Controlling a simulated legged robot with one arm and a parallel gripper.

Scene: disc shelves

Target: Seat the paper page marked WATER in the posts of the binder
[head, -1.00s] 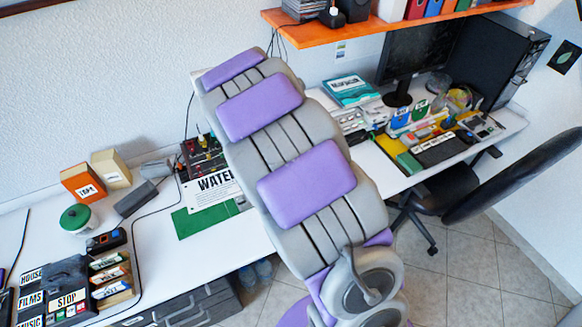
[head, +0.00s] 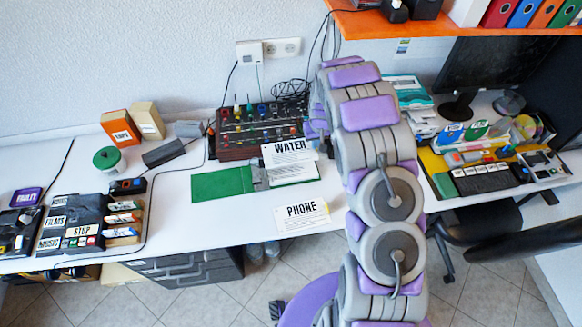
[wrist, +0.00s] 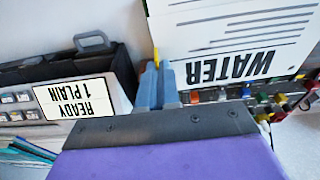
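The white WATER page (head: 289,148) hangs above the back right of the open binder (head: 222,184) in the head view. It overlaps the front of a control box. In the wrist view the WATER page (wrist: 235,35) is upside down and close up. My gripper's blue-grey fingers (wrist: 157,85) are together at its left edge and seem shut on it; the exact contact is partly hidden. The binder's green cover is on the left, white sheets on the right, with a grey post strip (head: 260,179) between. Individual posts are too small to tell.
A PHONE page (head: 302,215) lies at the table's front edge. The control box (head: 262,128) with coloured knobs stands behind the binder. A black cable (head: 165,175) runs left of it. A READY 1 PLAIN box (wrist: 80,97) shows in the wrist view.

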